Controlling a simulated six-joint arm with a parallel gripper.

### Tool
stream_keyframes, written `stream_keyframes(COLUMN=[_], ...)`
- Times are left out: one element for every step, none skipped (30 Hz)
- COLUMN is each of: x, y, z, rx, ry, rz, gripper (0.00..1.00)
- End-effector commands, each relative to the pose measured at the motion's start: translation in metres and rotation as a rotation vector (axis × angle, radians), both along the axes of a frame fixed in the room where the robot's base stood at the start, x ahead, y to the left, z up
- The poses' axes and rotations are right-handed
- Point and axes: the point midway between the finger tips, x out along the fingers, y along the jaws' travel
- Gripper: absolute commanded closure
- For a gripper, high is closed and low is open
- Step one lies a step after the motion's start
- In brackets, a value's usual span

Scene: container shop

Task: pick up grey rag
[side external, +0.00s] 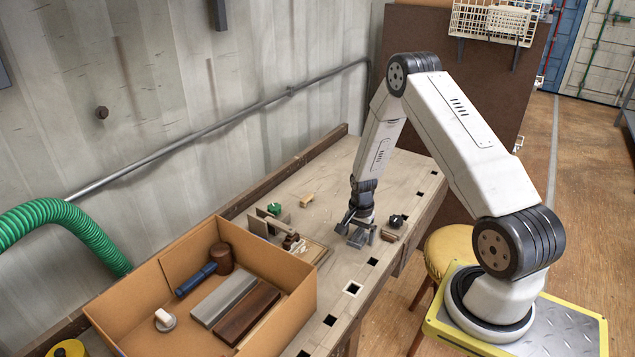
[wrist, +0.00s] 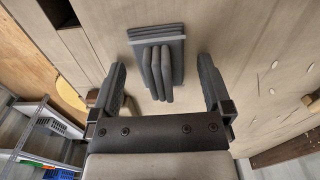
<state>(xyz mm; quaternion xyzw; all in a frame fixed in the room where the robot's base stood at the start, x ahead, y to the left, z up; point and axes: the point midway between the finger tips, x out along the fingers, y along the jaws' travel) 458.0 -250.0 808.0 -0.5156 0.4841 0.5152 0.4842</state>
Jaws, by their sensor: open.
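The grey rag (wrist: 157,52) lies folded on the workbench, its pleats lying between and just beyond the fingertips of my gripper (wrist: 161,75) in the wrist view. A lighter band crosses its upper part. In the side view my gripper (side external: 354,226) points down close above the bench. The rag (side external: 360,238) shows there only as a small grey shape beside the fingers, partly hidden by them. The fingers are apart with the rag between them, and I see no contact.
A cardboard box (side external: 285,268) holding tools and blocks stands at the bench's left end. Wooden tools (side external: 290,240) lie between it and my gripper. A dark round item (side external: 397,221) and a small brown block (side external: 389,236) lie close right of it. The bench (side external: 345,165) is clear toward the back.

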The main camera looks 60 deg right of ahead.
Motion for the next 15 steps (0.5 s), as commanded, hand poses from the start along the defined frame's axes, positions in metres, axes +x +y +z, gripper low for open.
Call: stream_keyframes(x=[0.0000, -0.0001, -0.0001, -0.0001, -0.0001, -0.0001, -0.0001, -0.0001, -0.0001, -0.0001, -0.0001, -0.0001, -0.0001, 0.0000, 0.0000], y=[0.0000, 0.0000, 0.0000, 0.0000, 0.0000, 0.0000, 0.0000, 0.0000, 0.0000, 0.0000, 0.0001, 0.0001, 0.0001, 0.0000, 0.0000], z=[0.0001, 0.0001, 0.0002, 0.0002, 0.0002, 0.0002, 0.0002, 0.0002, 0.0002, 0.0002, 0.0002, 0.0002, 0.0003, 0.0003, 0.0003], rx=[0.000, 0.000, 0.000, 0.000, 0.000, 0.000, 0.000, 0.000, 0.000, 0.000, 0.000, 0.000, 0.000, 0.000, 0.000], ry=[0.000, 0.000, 0.000, 0.000, 0.000, 0.000, 0.000, 0.000, 0.000, 0.000, 0.000, 0.000, 0.000, 0.000, 0.000], rz=[0.000, 0.000, 0.000, 0.000, 0.000, 0.000, 0.000, 0.000, 0.000, 0.000, 0.000, 0.000, 0.000, 0.000, 0.000], gripper=[0.00, 0.00, 0.00, 0.00, 0.03, 0.16, 0.25, 0.35, 0.48, 0.57, 0.67, 0.79, 0.89, 0.90, 0.90])
